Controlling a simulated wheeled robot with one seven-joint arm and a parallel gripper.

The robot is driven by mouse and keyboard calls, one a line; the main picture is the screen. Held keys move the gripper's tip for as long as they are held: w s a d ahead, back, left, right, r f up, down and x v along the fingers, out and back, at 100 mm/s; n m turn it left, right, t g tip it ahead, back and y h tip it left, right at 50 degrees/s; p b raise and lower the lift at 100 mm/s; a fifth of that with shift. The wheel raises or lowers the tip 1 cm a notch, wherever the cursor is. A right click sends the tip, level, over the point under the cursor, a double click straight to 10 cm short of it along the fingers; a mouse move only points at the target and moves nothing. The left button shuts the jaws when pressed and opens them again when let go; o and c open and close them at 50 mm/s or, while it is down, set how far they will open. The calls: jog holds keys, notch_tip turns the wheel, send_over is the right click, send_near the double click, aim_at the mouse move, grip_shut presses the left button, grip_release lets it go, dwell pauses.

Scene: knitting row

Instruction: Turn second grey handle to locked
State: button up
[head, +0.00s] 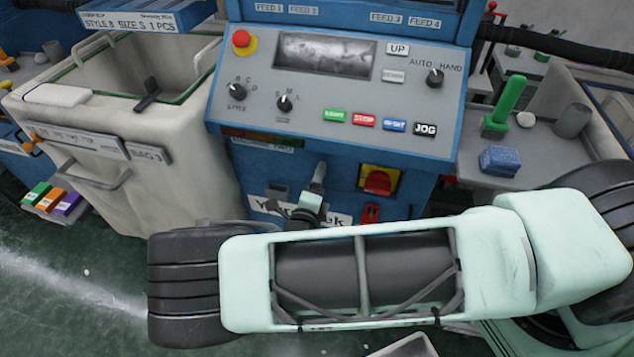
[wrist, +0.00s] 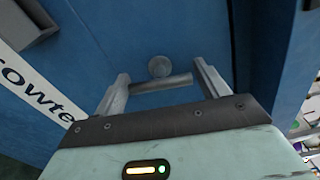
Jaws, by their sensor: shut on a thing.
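A grey handle (wrist: 160,83) shows in the wrist view as a short bar on a blue panel, with a round grey hub (wrist: 159,66) just beyond it. The bar lies nearly level in that picture, its right end slightly higher. My gripper (wrist: 163,82) is shut on the bar, one finger at each end. In the head view my gripper (head: 319,168) reaches the blue front below the control panel, and the handle cannot be made out there. No lock marking is readable near the handle, and which handle in order this is cannot be told.
A red switch on a yellow plate (head: 378,181) sits right of my gripper on the blue cabinet. A white name label (wrist: 38,85) and a grey box (wrist: 30,20) lie left of the handle. A pale fabric bin (head: 185,140) stands left. My arm covers the lower front.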

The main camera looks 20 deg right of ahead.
jog(key=shift+n, duration=1)
jog(key=o, duration=0.9)
jog(key=shift+c, duration=0.2)
jog(key=shift+a, duration=0.1)
jog(key=b+v, duration=0.2)
jog(key=v, duration=1.5)
jog(key=shift+s+b, duration=0.15)
jog(key=shift+b, duration=0.2)
